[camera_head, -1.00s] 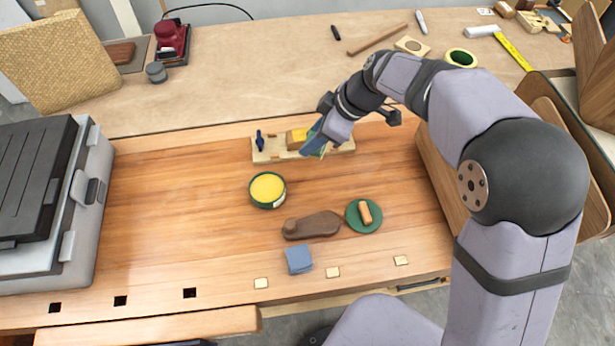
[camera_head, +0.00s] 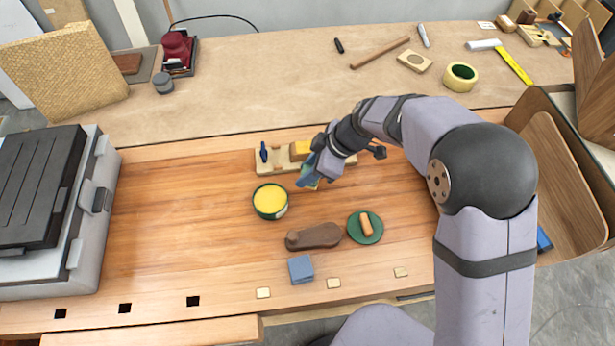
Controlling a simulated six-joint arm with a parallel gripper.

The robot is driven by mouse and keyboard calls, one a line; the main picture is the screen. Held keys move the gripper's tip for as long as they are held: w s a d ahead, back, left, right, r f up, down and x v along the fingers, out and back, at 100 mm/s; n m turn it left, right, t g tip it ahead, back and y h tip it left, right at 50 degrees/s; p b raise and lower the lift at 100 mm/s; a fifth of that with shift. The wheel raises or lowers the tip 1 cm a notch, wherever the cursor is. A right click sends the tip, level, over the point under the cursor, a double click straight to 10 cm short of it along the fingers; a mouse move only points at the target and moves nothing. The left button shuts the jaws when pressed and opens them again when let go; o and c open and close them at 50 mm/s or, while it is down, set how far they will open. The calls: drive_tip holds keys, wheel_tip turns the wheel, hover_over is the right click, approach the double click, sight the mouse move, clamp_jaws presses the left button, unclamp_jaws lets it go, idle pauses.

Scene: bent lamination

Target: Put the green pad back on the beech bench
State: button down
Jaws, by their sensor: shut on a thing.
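The gripper is over the beech bench (camera_head: 170,220), just in front of a pale wooden rack; I cannot tell whether the pad touches the bench top.
A yellow-filled tin (camera_head: 270,201), a brown wooden block (camera_head: 314,236), a round green dish (camera_head: 356,234) and a blue block (camera_head: 301,269) stand nearby.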

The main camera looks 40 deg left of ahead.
drive_tip(key=shift+f+p, duration=0.6)
drive_tip(key=shift+f, duration=1.25)
drive_tip(key=shift+f, duration=0.15)
drive_tip(key=c, duration=1.3)
unclamp_jaws()
drive_tip(key=shift+r, duration=0.2)
drive_tip(key=shift+w+d+r, duration=0.15)
drive_tip(key=shift+d+r, duration=0.05)
drive_tip(key=shift+r, duration=0.25)
drive_tip(key=b+v, duration=0.3)
drive_tip(key=v, duration=0.8)
